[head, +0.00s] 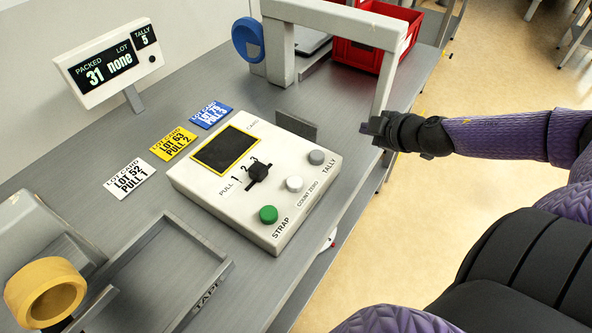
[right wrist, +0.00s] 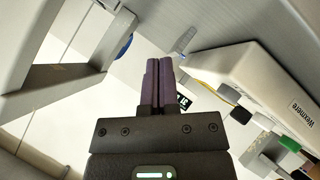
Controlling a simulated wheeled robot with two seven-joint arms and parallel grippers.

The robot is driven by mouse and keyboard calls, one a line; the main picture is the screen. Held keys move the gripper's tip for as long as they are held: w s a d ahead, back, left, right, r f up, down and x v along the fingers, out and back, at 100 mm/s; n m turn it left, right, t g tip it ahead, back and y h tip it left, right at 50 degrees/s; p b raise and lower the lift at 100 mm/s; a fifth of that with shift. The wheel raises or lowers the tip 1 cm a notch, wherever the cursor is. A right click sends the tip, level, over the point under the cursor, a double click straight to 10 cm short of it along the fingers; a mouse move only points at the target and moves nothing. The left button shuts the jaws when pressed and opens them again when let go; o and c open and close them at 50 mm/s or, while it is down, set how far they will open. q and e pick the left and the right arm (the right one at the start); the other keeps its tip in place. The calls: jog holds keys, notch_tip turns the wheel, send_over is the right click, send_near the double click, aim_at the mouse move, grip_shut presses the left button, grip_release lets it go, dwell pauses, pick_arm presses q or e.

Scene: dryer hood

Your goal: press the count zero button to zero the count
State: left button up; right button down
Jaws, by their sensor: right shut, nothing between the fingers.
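The count zero button (head: 294,184) is a white round button on the front of the white control box (head: 230,225), between the green STRAP button (head: 268,214) and the grey TALLY button (head: 317,157). My right gripper (head: 366,127) is shut and empty. It is to the right of the box, near the table's right edge, apart from the buttons. In the right wrist view its two purple fingers (right wrist: 157,75) are together, and the control box (right wrist: 245,75) is to their right. The display (head: 100,65) reads PACKED 31, LOT none, TALLY 5. My left gripper is not in view.
A white arch frame (head: 385,80) stands just behind my right gripper. A red crate (head: 360,55) is at the back. Several lot cards (head: 172,145) lie left of the box. A grey tray (head: 150,270) and a yellow tape roll (head: 45,290) are at front left.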

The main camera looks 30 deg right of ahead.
jog(key=w+a+r+n+g+y+p, duration=0.1)
jog(key=a+r+n+y+p, duration=0.25)
jog(key=a+r, duration=0.6)
jog(key=n+g+y, duration=0.2)
jog(key=g, duration=0.1)
send_over(299, 182)
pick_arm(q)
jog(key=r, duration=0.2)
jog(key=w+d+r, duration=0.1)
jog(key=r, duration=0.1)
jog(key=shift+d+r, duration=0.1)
pick_arm(e)
jog(key=shift+r, duration=0.2)
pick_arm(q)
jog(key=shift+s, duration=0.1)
pick_arm(e)
notch_tip(299, 182, down, 8)
jog(key=b, duration=0.6)
pick_arm(q)
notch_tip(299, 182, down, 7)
jog(key=b, duration=0.1)
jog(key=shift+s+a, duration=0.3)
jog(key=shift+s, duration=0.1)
pick_arm(e)
jog(key=shift+f, duration=0.4)
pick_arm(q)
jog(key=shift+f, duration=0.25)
pick_arm(e)
jog(key=shift+f, duration=0.15)
